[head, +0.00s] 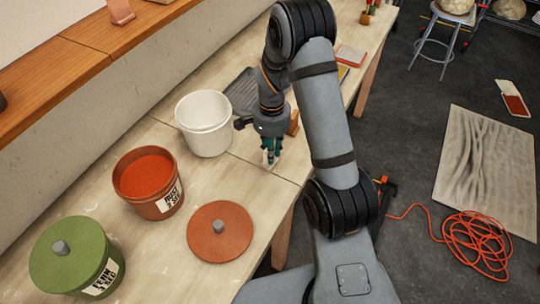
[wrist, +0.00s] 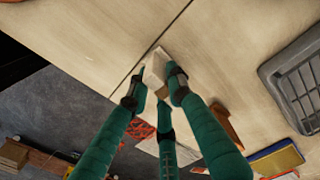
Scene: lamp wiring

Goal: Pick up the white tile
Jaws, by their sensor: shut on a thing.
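The white tile (wrist: 156,66) is a small pale slab between the green fingers of my gripper (wrist: 158,86) in the wrist view. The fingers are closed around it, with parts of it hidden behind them. In the head view my gripper (head: 270,154) points down over the front part of the table, right of the white bucket. There the tile is mostly hidden by the fingers. I cannot tell whether it still touches the tabletop.
A white bucket (head: 204,128) stands close left of my gripper. A rust-coloured pot (head: 146,200), its lid (head: 220,231) and a green lidded pot (head: 100,276) are nearer. A dark ribbed tray (head: 241,92) lies behind. The table's front edge is close by.

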